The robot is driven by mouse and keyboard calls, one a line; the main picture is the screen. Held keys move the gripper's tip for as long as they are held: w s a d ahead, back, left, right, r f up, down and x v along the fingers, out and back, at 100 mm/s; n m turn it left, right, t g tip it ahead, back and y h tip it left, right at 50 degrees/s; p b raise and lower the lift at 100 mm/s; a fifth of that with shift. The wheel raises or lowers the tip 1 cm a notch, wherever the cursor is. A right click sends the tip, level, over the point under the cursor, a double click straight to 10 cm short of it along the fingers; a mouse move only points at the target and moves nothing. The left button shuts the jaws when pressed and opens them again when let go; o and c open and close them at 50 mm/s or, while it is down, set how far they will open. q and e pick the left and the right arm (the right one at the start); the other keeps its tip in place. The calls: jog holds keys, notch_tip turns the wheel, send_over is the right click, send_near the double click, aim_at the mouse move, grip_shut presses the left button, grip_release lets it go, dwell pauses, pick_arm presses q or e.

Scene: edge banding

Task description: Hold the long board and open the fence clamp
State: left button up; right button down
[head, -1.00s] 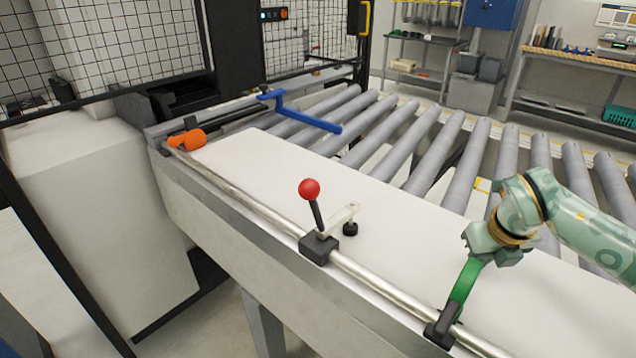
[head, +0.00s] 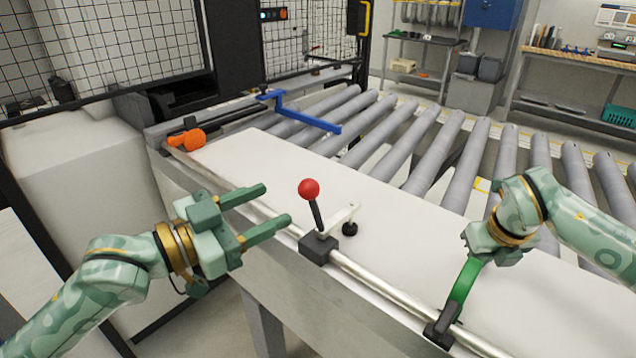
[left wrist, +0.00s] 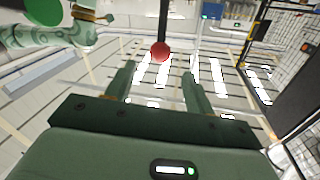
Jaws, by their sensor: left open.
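The long white board (head: 420,240) lies along the metal rail. The fence clamp (head: 319,246) sits on the rail, its dark lever tilted slightly left and topped by a red ball (head: 309,189). Its pale arm reaches over the board to a black pad (head: 349,228). My left gripper (head: 278,204) is open and empty, just left of the lever. In the left wrist view, the red ball (left wrist: 160,51) shows ahead between the spread fingers (left wrist: 158,70). My right gripper (head: 487,246) is at the top of a green curved piece (head: 464,282) on the rail; its fingertips are hidden.
Grey rollers (head: 420,150) run behind the board. A mesh guard (head: 100,45) stands at the back left. Shelves stand farther back.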

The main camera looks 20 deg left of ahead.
pick_arm(q)
jog(key=x, duration=1)
jog(key=shift+w+d, duration=0.2)
jog(key=shift+f, duration=0.1)
grip_shut()
